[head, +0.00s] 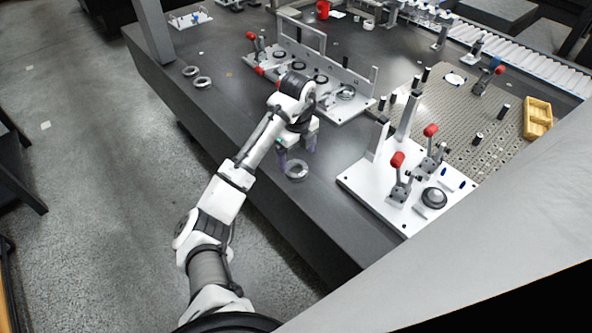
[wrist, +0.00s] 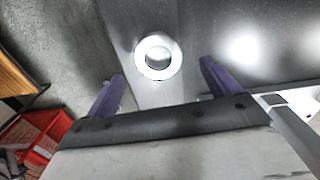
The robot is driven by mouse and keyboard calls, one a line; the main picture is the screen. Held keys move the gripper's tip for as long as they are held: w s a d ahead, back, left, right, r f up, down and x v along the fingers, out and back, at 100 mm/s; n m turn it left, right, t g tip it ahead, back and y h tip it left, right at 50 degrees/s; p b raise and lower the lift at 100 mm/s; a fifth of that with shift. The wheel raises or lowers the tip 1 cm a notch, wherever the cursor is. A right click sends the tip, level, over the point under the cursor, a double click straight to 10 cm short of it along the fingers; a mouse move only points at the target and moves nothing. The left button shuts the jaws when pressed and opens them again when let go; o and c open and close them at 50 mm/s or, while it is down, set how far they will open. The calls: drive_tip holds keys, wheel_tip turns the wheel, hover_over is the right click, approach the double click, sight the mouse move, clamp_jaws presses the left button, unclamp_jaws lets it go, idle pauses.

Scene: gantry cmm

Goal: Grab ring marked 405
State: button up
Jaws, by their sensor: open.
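A silver metal ring (head: 296,177) lies flat on the dark table near its front edge. No marking can be read on it, so I cannot tell whether it is ring 405. My gripper (head: 297,149) is open and empty, with purple fingers, close above this ring. In the wrist view the ring (wrist: 141,57) sits just beyond the fingertips, roughly centred between the open fingers (wrist: 163,70). Two more loose rings, one (head: 191,72) and another (head: 202,83), lie at the table's left. Several rings sit in a white fixture (head: 345,117) behind my arm, partly hidden by it.
A white plate with red-handled clamps (head: 398,160) stands to the right of the ring. Behind it are a perforated metal plate (head: 460,110) and a yellow tray (head: 538,118). The table front around the ring is clear. A grey beam (head: 480,240) crosses the lower right.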

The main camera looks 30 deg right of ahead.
sight(296, 172)
drive_tip(key=shift+w+a+f+p, duration=0.1)
drive_tip(key=shift+f+p, duration=0.4)
drive_tip(key=shift+f, duration=1.85)
drive_tip(key=c, duration=1.4)
drive_tip(key=shift+o, duration=0.2)
drive_tip(key=shift+r, duration=0.1)
